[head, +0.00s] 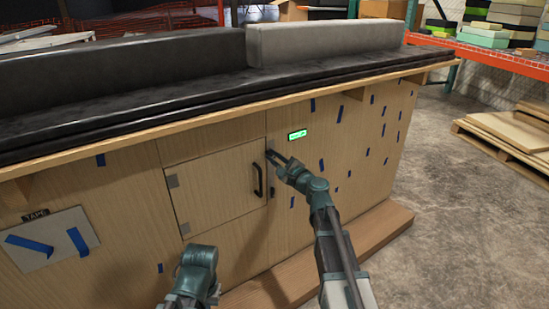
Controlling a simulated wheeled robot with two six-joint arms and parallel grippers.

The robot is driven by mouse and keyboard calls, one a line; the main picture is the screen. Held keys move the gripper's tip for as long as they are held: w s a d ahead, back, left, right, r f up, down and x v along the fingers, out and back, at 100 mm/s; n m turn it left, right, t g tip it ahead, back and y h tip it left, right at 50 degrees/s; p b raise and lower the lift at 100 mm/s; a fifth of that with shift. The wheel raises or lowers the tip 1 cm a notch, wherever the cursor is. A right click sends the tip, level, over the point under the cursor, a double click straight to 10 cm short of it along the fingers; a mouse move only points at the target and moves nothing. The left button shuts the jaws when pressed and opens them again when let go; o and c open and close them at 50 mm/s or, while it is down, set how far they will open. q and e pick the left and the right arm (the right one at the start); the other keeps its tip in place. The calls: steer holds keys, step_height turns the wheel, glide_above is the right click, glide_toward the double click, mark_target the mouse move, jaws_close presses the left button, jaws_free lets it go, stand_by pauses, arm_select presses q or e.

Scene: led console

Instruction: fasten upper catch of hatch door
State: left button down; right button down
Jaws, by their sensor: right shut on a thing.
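The hatch door (218,190) is a square light wood panel in the front of the wooden console, and it looks closed. It has grey hinges on its left edge and a black upright handle (257,180) near its right edge. My right gripper (271,154) is at the upper right corner of the door, where the upper catch lies. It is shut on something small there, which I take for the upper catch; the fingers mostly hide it. My left arm (196,270) shows at the bottom, below the door; its gripper fingers cannot be made out.
A green lit display (297,134) sits on the panel right of the door. A plate with blue tape (47,239) is at the left. The dark console top (130,112) overhangs above. A wooden step (372,232) runs along the base. A pallet (505,142) stands at the right, with free floor between.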

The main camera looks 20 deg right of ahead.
steer(key=shift+s+a+f+n+b, duration=0.1)
steer(key=shift+f+n+b, duration=0.05)
steer(key=shift+n, duration=1.1)
steer(key=shift+a+f+n+b, duration=0.1)
steer(key=shift+f+n, duration=0.05)
steer(key=shift+n, duration=1.15)
steer(key=shift+s+f+n+b, duration=0.1)
steer(key=shift+f+n+b, duration=0.05)
steer(key=shift+n, duration=1.4)
steer(key=c, duration=0.9)
jaws_free()
steer(key=shift+o, duration=0.2)
steer(key=shift+w, duration=0.1)
steer(key=v, duration=1.4)
